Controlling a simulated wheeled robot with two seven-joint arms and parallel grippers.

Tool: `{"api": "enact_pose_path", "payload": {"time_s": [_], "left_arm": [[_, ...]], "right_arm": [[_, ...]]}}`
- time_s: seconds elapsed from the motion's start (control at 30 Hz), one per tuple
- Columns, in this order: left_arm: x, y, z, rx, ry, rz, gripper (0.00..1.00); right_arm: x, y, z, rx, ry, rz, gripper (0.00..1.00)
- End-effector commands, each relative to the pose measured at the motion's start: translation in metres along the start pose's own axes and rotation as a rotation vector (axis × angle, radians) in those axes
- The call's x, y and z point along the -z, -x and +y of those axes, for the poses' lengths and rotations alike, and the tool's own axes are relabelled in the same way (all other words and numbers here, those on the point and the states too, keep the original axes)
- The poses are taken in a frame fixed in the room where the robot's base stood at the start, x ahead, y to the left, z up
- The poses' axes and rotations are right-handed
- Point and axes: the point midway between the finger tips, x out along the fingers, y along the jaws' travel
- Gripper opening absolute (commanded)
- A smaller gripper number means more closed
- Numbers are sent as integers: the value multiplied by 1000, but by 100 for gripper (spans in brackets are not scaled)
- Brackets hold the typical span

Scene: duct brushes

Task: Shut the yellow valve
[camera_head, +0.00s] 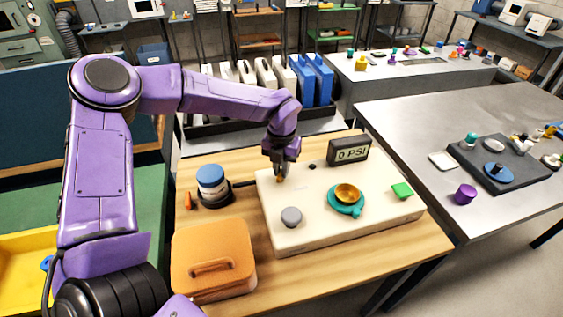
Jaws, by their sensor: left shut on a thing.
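A cream block (325,222) lies on the wooden table and carries several small fittings. My left gripper (281,175) points down over the block's back left part, shut on the yellow valve (281,180). Only a small orange-yellow bit of the valve shows below the fingers, so its handle's angle cannot be told. A display reading "0 PSI" (349,150) stands at the block's back edge. My right gripper is not in view.
On the block are a grey knob (291,217), a gold bowl on a teal dish (346,195) and a green piece (402,191). Left of it stand a blue-and-white jar (211,181) and an orange case (213,255). A metal table (420,120) is at right.

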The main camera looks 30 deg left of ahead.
Motion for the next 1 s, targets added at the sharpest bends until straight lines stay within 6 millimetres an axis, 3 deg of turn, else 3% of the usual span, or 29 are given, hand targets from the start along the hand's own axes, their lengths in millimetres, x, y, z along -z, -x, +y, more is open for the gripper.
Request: {"api": "enact_pose_path", "payload": {"time_s": [0.5, 1.0], "left_arm": [[0, 4, 0, 1, -486, 2, 0], [0, 2, 0, 0, -861, 2, 0]], "right_arm": [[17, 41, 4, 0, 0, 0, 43], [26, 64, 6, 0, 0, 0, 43]]}}
